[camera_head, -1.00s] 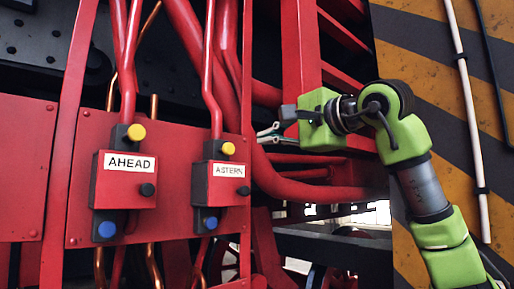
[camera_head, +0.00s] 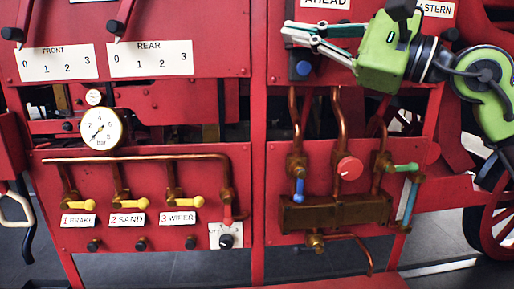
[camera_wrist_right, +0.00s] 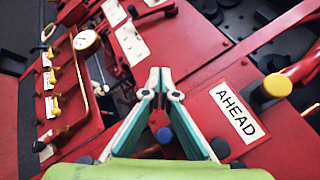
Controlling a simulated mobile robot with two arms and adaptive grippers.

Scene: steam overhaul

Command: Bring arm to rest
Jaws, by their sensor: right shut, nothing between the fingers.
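My right arm comes in from the right edge of the head view. Its green and black gripper (camera_head: 287,33) points left in front of the red panel, just below the AHEAD label (camera_head: 325,2). In the right wrist view its two fingers (camera_wrist_right: 160,80) meet at the tips with nothing between them. The AHEAD box (camera_wrist_right: 238,112) shows to the right of the fingers there. Whether the fingers touch the panel cannot be told. My left gripper is not in view.
A pressure gauge (camera_head: 101,128) and a copper pipe with several yellow valve levers (camera_head: 185,202) are at the left. Copper pipes, a red knob (camera_head: 349,168) and blue and green levers (camera_head: 407,167) stick out below my gripper. A red wheel (camera_head: 495,225) is at lower right.

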